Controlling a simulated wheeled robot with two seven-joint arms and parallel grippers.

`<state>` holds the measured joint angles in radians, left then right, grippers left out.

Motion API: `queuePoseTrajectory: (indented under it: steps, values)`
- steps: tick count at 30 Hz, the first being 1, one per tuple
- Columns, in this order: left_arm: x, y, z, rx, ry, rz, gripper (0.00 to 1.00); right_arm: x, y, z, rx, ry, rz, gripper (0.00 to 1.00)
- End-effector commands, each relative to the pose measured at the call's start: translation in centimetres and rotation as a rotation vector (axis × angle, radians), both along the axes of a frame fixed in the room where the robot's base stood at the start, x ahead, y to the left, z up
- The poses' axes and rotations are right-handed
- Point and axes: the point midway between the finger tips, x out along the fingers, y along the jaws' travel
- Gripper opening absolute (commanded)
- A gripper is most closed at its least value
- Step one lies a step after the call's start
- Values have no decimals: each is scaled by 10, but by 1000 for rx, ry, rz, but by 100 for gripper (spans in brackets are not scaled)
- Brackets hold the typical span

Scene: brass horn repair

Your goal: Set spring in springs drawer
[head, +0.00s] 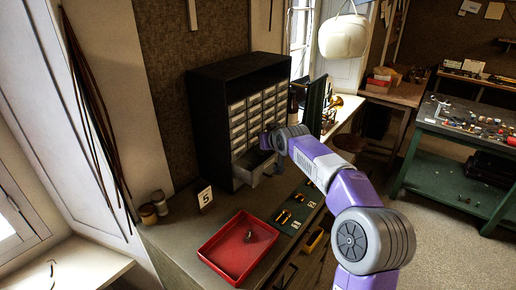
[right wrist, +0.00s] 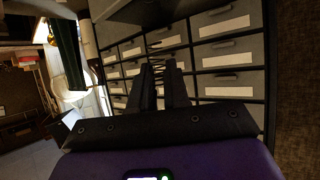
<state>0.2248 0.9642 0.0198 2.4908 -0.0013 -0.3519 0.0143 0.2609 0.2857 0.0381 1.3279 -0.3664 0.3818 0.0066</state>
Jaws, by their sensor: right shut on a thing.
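The cabinet of small drawers (head: 240,120) stands against the wall, its drawers bearing blank pale labels. One low drawer (head: 252,170) is pulled out; a drawer also juts out at the top of the right wrist view (right wrist: 140,10). My right gripper (head: 268,140) is in front of the drawer fronts, just above the open drawer. The spring cannot be made out in the head view. My left gripper is not in view.
A red tray (head: 228,262) with a small thing in it lies on the bench. Beside it is a green mat (head: 302,198) with small brass parts. A card marked 5 (head: 205,197) and small jars (head: 148,212) stand left. A green worktable (head: 460,135) is far right.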

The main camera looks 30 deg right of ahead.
Motion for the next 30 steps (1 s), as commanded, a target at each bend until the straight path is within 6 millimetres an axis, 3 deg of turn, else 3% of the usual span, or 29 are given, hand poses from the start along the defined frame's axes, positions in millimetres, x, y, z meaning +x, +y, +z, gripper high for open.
queuePoseTrajectory:
  steps: [3,5,7,14,20,30]
  values:
    - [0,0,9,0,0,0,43,25,11,1,0,2,3,0]
    - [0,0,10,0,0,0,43,31,13,-3,0,3,0,0]
    - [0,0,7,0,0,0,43,28,12,-17,1,5,-1,0]
    - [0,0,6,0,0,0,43,28,11,-37,0,3,-1,0]
    - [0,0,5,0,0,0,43,28,12,-66,1,3,0,0]
    - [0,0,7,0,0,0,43,32,13,-71,0,0,-1,0]
